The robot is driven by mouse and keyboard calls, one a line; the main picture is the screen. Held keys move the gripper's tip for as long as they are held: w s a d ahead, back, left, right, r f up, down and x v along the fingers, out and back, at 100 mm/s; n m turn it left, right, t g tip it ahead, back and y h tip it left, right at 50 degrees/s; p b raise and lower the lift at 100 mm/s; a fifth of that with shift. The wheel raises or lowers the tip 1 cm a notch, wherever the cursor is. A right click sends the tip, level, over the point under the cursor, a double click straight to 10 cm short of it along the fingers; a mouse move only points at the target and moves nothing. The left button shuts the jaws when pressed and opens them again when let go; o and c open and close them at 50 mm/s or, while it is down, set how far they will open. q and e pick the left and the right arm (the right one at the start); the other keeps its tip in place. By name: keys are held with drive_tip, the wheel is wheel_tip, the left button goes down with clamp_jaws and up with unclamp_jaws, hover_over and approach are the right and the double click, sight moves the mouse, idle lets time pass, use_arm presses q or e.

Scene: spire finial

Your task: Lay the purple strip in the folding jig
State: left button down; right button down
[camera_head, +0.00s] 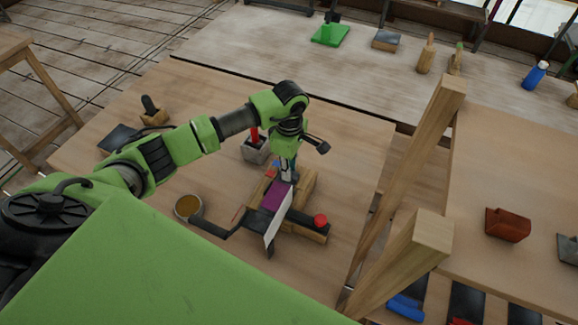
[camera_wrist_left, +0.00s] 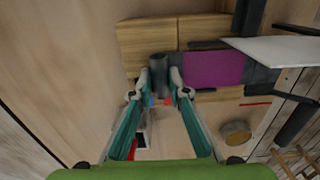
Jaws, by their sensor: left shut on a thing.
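The purple strip (camera_head: 276,196) lies over the middle of the folding jig, whose wooden block (camera_head: 302,186) carries dark bars and a red knob (camera_head: 320,220). A thin white plate (camera_head: 274,228) stands tilted beside the strip. My left gripper (camera_head: 287,176) is low at the strip's far end. In the left wrist view my left gripper (camera_wrist_left: 160,88) is shut on a dark grey cylindrical piece (camera_wrist_left: 158,68) next to the purple strip (camera_wrist_left: 214,69). Whether this piece belongs to the strip or the jig, I cannot tell. The strip's underside is hidden. My right gripper is not in view.
A round tin (camera_head: 188,207) stands left of the jig, and a grey holder (camera_head: 256,150) with a red-handled tool behind it. Wooden posts (camera_head: 410,165) rise on the right. Bare tabletop lies in front of the jig.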

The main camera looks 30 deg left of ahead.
use_arm(q)
drive_tip(key=shift+f, duration=0.2)
drive_tip(key=c, duration=1.9)
unclamp_jaws()
drive_tip(key=shift+r, duration=0.5)
drive_tip(key=shift+r+b, duration=2.25)
drive_tip(key=shift+r, duration=3.5)
